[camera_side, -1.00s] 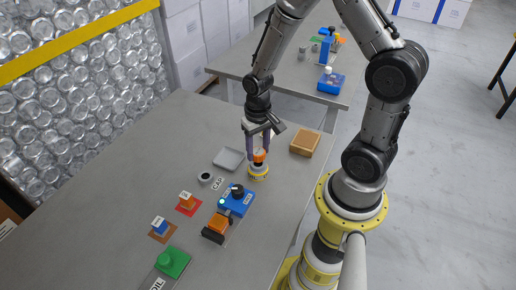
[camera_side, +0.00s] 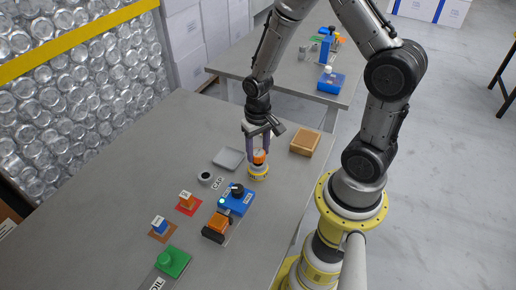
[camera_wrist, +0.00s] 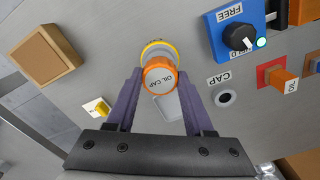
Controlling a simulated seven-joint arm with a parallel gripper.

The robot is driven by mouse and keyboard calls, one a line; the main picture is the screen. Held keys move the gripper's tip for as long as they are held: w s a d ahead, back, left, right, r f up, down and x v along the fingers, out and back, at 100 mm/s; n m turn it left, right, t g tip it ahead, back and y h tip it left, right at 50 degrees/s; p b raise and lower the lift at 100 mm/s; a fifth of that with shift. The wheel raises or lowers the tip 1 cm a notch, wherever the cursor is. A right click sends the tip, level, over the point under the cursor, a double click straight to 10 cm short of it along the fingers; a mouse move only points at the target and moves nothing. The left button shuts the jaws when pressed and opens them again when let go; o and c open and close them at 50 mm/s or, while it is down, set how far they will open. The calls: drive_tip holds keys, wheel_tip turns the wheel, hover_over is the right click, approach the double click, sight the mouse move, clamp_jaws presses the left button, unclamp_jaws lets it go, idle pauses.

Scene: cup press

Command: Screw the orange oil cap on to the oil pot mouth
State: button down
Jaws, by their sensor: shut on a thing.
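The orange oil cap (camera_wrist: 158,76), its grey top marked OIL CAP, sits between the two purple fingers of my gripper (camera_wrist: 158,80) in the wrist view. My gripper is shut on it. The cap also shows orange in the side view (camera_side: 259,157), between the fingertips. The oil pot (camera_side: 258,173), with a yellow band, stands directly below the cap on the grey table. In the wrist view the pot's yellow rim (camera_wrist: 157,45) shows just beyond the cap. The cap hides the pot mouth, so I cannot tell how far the threads are engaged.
A blue switch box (camera_side: 236,202) with a black knob and lit green lamp stands close by, with an orange block (camera_side: 216,223) beside it. A grey ring (camera_side: 206,177) lies near the CAP label. A shallow grey tray (camera_side: 229,158) and tan box (camera_side: 305,143) flank the gripper.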

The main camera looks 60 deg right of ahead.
sight(257, 153)
drive_tip(key=shift+f, duration=0.9)
drive_tip(key=shift+c, duration=1)
unclamp_jaws()
wheel_tip(257, 153, up, 14)
drive_tip(key=shift+a, duration=0.1)
